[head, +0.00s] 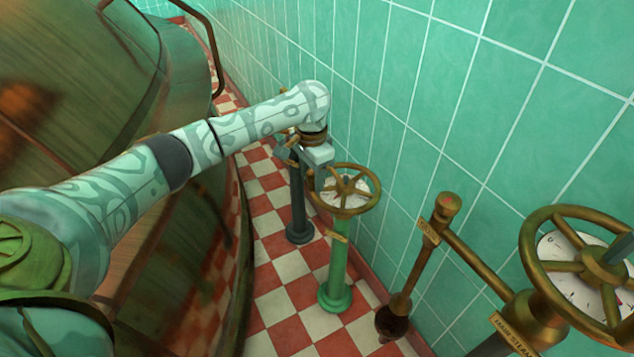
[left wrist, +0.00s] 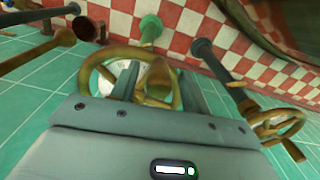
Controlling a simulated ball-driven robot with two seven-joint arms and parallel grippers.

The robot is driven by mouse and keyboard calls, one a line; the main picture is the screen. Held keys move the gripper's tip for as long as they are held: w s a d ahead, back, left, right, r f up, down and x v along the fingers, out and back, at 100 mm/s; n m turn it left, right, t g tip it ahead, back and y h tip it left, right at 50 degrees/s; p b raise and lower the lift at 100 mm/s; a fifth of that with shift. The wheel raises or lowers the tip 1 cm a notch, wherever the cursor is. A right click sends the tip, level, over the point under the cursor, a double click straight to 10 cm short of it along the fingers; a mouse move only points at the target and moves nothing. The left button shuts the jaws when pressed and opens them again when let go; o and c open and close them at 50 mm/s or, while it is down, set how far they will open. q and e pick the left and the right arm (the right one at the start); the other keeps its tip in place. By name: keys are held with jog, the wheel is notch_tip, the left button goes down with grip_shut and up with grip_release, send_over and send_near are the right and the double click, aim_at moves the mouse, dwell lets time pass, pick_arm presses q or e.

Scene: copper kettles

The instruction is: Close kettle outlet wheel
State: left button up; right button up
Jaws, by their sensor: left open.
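A brass handwheel (head: 366,204) with a pale dial tops the green post (head: 337,265) by the tiled wall in the head view. The tag on the post is too small to read. The gripper is open; I cannot tell whether a finger touches the wheel.
A dark post (head: 298,205) stands just behind, its wheel (left wrist: 280,122) clear in the left wrist view. A large wheel (head: 545,222) on the steam pipe and a brass pipe (head: 407,275) are at right. The copper kettle (head: 90,75) fills the left. Checkered floor lies between.

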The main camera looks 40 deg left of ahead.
pick_arm(q)
jog(key=shift+f, duration=0.4)
jog(key=shift+s, duration=0.1)
grip_shut()
pick_arm(e)
jog(key=shift+w+r, duration=0.1)
jog(key=shift+w, duration=0.8)
